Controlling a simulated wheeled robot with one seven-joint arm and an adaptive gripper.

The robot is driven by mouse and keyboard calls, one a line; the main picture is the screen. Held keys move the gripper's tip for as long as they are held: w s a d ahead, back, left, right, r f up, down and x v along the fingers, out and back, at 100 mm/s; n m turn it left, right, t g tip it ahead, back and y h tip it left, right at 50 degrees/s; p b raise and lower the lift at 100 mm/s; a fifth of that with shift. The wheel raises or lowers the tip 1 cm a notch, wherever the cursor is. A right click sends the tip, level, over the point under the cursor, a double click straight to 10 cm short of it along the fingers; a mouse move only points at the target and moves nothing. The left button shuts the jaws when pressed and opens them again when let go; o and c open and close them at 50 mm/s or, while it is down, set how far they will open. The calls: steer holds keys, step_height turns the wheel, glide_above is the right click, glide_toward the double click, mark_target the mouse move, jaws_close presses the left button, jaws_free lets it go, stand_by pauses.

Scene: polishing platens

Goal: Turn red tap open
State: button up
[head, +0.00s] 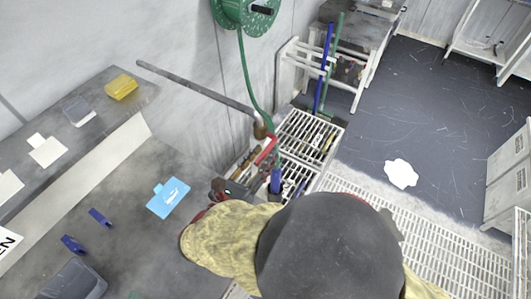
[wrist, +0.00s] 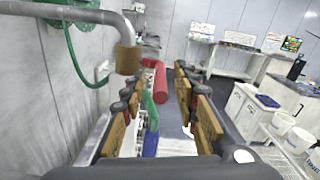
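The red tap handle (head: 266,150) is a short red bar just below the brass end of a grey wall pipe. In the wrist view the red handle (wrist: 160,83) lies in the gap between my fingers, nearer the tips. My gripper (wrist: 158,92) is open, with wood-coloured pads on both fingers and clear space on both sides of the handle. In the head view my gripper (head: 238,186) is partly hidden by my arm, beside the tap. I cannot tell whether a finger touches the handle. The tap's valve body is mostly hidden.
The grey pipe (head: 195,85) and green hose (head: 246,75) come close to the gripper. A blue handle (head: 275,181) sits below the red one. White slatted grating (head: 400,235) lies right, and a grey bench (head: 150,235) with a light-blue card (head: 168,197) left.

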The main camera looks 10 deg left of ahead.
steer(key=shift+x, duration=0.85)
steer(key=c, duration=0.3)
jaws_close()
